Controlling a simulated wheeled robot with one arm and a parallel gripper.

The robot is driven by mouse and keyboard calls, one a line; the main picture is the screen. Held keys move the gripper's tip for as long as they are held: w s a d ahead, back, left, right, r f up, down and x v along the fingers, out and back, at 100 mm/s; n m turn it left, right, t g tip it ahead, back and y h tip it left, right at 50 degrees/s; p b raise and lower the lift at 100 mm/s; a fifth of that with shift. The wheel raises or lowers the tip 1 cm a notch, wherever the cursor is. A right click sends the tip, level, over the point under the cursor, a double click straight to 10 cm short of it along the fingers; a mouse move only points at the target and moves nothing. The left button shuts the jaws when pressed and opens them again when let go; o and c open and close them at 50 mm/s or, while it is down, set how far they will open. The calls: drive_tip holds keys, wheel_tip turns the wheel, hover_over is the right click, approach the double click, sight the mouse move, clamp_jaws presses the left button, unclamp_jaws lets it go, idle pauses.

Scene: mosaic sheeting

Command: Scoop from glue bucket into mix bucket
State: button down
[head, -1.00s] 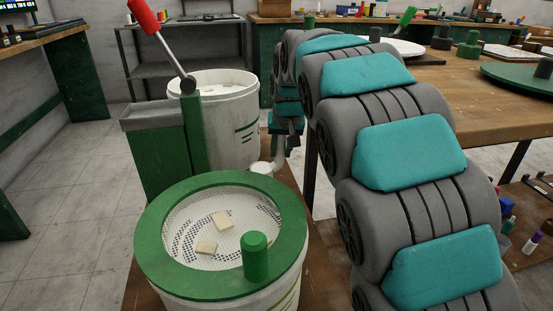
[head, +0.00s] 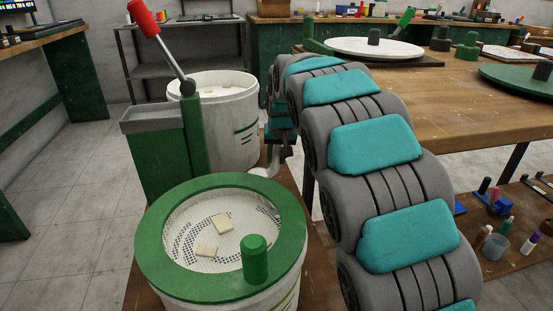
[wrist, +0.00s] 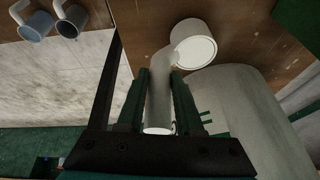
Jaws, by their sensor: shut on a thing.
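My gripper (wrist: 160,74) is shut on the handle of a white scoop (wrist: 194,48). The scoop's round cup sticks out past the fingertips in the wrist view, beside the wall of a large pale bucket (wrist: 245,100). In the head view the scoop (head: 262,172) shows low at the right of the rear white bucket (head: 222,135), outside it. My gripper there is mostly hidden by my arm. The rear bucket holds pale contents. A front white bucket (head: 215,299) has a green rim and a perforated inset with two pale pieces. I cannot tell which bucket is glue or mix.
A green stand (head: 160,160) with a red-handled lever (head: 145,18) is left of the rear bucket. A green knob (head: 255,258) stands on the front rim. Two mugs or scoops (wrist: 32,25) (wrist: 70,20) lie upper left in the wrist view. A wooden table (head: 440,110) is at right.

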drive_tip(key=shift+f, duration=0.4)
drive_tip(key=shift+f, duration=0.15)
drive_tip(key=c, duration=0.6)
unclamp_jaws()
drive_tip(key=shift+o, duration=0.2)
drive_tip(key=v, duration=0.7)
drive_tip(key=shift+s+r+b, duration=0.25)
drive_tip(key=shift+r+b, duration=0.05)
